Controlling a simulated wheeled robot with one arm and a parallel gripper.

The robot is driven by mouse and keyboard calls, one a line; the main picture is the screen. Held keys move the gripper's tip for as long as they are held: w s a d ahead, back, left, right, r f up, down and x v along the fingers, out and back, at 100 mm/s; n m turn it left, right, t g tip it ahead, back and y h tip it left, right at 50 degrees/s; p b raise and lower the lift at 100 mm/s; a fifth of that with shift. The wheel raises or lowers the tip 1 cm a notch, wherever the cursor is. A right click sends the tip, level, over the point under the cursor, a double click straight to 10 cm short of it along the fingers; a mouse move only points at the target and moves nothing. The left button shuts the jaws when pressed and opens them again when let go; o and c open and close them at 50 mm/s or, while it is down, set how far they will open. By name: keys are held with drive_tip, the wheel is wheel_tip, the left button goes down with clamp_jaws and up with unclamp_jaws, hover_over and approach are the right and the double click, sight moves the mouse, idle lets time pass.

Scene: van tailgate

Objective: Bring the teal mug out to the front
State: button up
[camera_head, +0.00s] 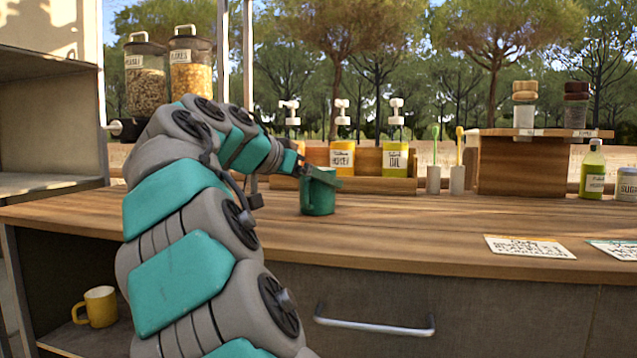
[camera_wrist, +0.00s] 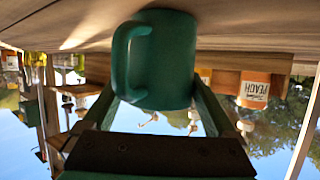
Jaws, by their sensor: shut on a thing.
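The teal mug (camera_head: 318,196) is upright at the wooden counter (camera_head: 400,225), left of the middle in the head view. In the upside-down wrist view the mug (camera_wrist: 160,58) is large, with its handle on the left. My gripper (camera_head: 322,178) reaches it from the left and is shut on its body. In the wrist view one finger of my gripper (camera_wrist: 157,92) is on each side of it. The mug's base is at or very near the counter top; I cannot tell if it touches.
Pump bottles, one labelled honey (camera_head: 342,157), stand in a wooden rack (camera_head: 368,160) behind the mug. A wooden riser (camera_head: 520,165) is at right. Label cards (camera_head: 528,247) lie near the front edge. A yellow mug (camera_head: 97,307) sits on the lower left shelf. The counter front-centre is clear.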

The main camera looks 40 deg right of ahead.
sight(310, 181)
drive_tip(key=shift+s+a+b, duration=0.6)
drive_tip(key=shift+s+a, duration=0.75)
drive_tip(key=shift+a, duration=0.2)
drive_tip(key=o, duration=1.2)
